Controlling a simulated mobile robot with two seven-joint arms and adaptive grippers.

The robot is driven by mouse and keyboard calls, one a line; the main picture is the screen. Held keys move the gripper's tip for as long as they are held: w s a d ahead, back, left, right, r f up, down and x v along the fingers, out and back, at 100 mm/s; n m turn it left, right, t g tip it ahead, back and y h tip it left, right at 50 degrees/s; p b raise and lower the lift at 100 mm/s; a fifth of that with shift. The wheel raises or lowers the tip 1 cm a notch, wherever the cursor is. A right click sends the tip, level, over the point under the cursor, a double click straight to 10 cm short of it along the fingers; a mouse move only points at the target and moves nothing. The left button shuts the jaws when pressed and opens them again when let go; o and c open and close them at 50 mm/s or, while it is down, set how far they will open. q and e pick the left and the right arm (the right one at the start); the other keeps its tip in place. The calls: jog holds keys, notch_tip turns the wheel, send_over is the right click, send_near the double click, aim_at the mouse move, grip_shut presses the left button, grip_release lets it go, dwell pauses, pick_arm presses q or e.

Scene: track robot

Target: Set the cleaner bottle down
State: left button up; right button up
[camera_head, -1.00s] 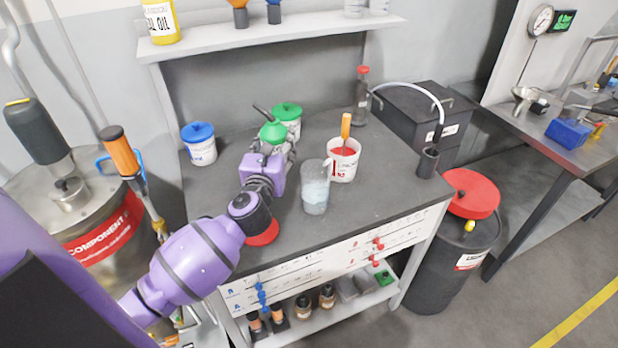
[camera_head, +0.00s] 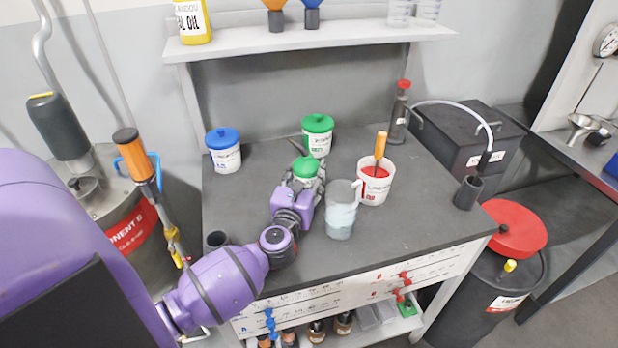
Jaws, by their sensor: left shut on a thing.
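The cleaner bottle (camera_head: 306,167) shows as a green top with a dark spout above my left gripper. My left gripper (camera_head: 303,184) is shut on it, over the middle of the dark workbench top (camera_head: 260,200). The fingers and purple palm hide the bottle's lower part, so I cannot tell whether its base touches the bench. It looks roughly upright, just in front of the green-lidded tub (camera_head: 317,143) and left of the clear jug (camera_head: 341,212). My right gripper is not in view.
A white tub of red stuff with an orange-handled tool (camera_head: 374,186) stands right of the jug. A blue-lidded tub (camera_head: 225,158) is at back left, a red-capped bottle (camera_head: 398,112) at back right. The bench's right front is clear.

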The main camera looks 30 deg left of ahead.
pick_arm(q)
jog(key=shift+f, duration=0.45)
jog(key=o, duration=1.6)
jog(key=shift+r, duration=0.3)
jog(key=v, duration=1)
jog(key=shift+s+d+f+b, duration=0.2)
jog(key=shift+s+f+b, duration=0.1)
jog(key=shift+s+b, duration=0.1)
jog(key=shift+s+d+r, duration=0.15)
jog(key=shift+s+d, duration=0.05)
jog(key=shift+s, duration=0.35)
